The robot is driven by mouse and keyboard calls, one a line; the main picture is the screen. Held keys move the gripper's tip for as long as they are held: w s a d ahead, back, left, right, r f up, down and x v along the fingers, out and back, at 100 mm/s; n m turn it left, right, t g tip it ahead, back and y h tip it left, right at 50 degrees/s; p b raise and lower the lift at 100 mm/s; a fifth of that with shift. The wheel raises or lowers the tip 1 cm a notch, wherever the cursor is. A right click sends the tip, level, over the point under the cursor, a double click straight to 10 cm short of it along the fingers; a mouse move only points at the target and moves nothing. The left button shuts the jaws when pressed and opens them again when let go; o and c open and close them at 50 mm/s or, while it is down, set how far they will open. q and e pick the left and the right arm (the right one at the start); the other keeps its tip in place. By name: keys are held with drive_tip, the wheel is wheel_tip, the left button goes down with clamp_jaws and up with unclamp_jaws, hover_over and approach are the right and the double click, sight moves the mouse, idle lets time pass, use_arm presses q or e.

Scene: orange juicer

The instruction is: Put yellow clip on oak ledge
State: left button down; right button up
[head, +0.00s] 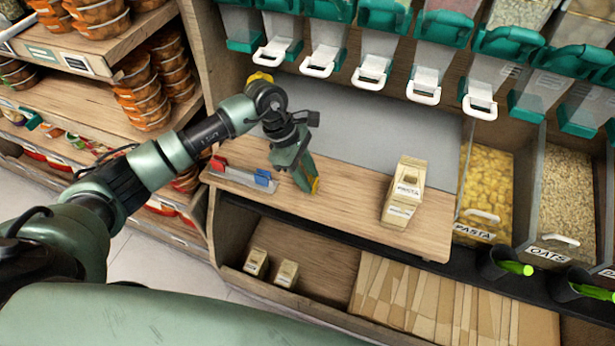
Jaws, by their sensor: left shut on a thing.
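My left gripper (306,180) reaches in from the left and points down over the oak ledge (345,200). It is shut on the yellow clip (315,186), of which only a small yellow part shows beside the fingers. The clip is at or just above the ledge surface; I cannot tell whether it touches. My right gripper is not in view.
A small tray (238,177) with a red clip (218,163) and a blue clip (263,177) sits at the ledge's left end. A pasta bag (404,192) stands to the right. Dispensers with white handles (370,72) hang behind. Bare ledge lies between gripper and bag.

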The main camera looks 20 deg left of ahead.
use_arm(q)
drive_tip(key=shift+f, duration=0.15)
drive_tip(key=c, duration=1)
unclamp_jaws()
drive_tip(key=shift+c, duration=0.2)
drive_tip(key=shift+r, duration=0.25)
drive_tip(key=b+v, duration=0.1)
drive_tip(key=v, duration=1.1)
drive_tip(key=shift+s, duration=0.1)
